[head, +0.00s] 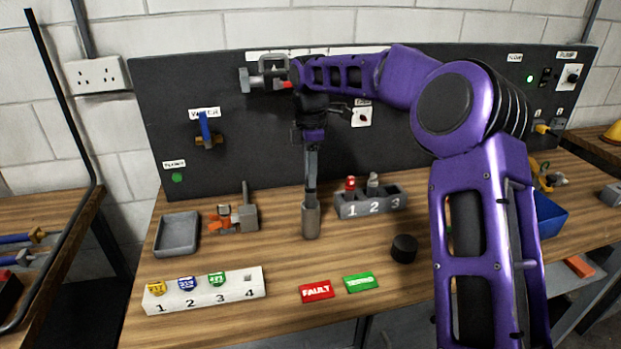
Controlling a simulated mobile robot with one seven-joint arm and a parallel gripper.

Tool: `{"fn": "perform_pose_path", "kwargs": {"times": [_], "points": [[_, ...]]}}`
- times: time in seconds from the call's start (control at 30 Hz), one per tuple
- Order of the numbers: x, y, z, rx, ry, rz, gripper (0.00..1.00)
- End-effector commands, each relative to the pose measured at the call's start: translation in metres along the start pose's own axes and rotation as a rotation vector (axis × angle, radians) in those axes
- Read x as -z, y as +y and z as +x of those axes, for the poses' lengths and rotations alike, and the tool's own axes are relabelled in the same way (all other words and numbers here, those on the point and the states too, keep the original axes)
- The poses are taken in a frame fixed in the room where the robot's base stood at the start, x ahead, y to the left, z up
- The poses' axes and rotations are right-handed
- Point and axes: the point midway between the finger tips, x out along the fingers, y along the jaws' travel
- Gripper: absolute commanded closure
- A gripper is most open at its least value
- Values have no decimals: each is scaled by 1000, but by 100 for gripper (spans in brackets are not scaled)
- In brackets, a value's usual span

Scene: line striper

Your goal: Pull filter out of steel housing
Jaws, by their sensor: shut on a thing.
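My gripper (311,196) points straight down, with its narrow fingers ending at the top of the upright grey steel housing (311,222). The housing is a small cylinder standing on the wooden bench. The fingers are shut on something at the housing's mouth. The filter cannot be made out; the fingers and the housing wall hide it. How far it sits inside cannot be told. A round black cap (404,249) lies on the bench to the right of the housing.
A grey tray (177,235) and an orange-and-grey fixture (238,217) stand left. A numbered grey block (370,201) stands close right. In front are a white numbered rack (205,291), a red FAULT tag (317,291) and a green tag (361,283). A dark panel (250,150) rises behind.

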Motion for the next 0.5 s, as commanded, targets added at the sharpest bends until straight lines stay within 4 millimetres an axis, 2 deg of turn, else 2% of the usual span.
{"fn": "perform_pose_path", "kwargs": {"times": [0.5], "points": [[0,0,-27,-1,0,1,100]]}}
